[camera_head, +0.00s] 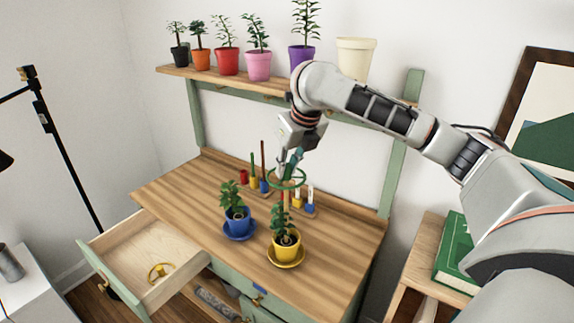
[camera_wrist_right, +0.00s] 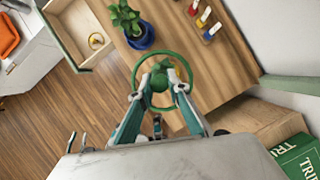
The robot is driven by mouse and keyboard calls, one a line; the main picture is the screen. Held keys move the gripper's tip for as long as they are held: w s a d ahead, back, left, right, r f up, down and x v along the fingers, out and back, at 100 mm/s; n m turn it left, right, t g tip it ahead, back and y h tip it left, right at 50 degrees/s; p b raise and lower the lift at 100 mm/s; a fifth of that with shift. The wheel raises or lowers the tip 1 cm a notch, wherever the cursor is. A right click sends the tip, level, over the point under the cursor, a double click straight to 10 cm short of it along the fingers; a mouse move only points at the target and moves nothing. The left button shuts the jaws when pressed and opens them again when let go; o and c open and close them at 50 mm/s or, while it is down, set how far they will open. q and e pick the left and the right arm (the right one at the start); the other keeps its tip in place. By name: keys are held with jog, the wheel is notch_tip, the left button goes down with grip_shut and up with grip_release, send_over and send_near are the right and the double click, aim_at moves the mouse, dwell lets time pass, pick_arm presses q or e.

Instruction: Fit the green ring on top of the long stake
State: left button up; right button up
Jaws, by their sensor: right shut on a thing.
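My right gripper (camera_head: 288,168) points down above the table and is shut on the green ring (camera_head: 272,172). In the right wrist view the ring (camera_wrist_right: 135,83) surrounds the fingertips (camera_wrist_right: 160,88), with a green part between them. A light wooden stake (camera_head: 286,196) stands upright in the yellow pot (camera_head: 287,248), beside its plant, just below the ring. I cannot tell whether the stake's top touches the ring. In the wrist view the gripper and ring cover most of that plant. My left gripper is not in view.
A blue potted plant (camera_head: 238,219) stands left of the yellow pot. Thin rods and coloured holders (camera_head: 254,182) stand behind. Several potted plants line the shelf (camera_head: 230,82). A green book (camera_head: 458,250) lies at right.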

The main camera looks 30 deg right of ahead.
jog(key=shift+f, duration=0.2)
jog(key=shift+f, duration=0.5)
dwell(0.4)
jog(key=shift+f, duration=0.1)
dwell(0.4)
jog(key=shift+f, duration=0.35)
jog(key=o, duration=0.9)
jog(key=v, duration=1.2)
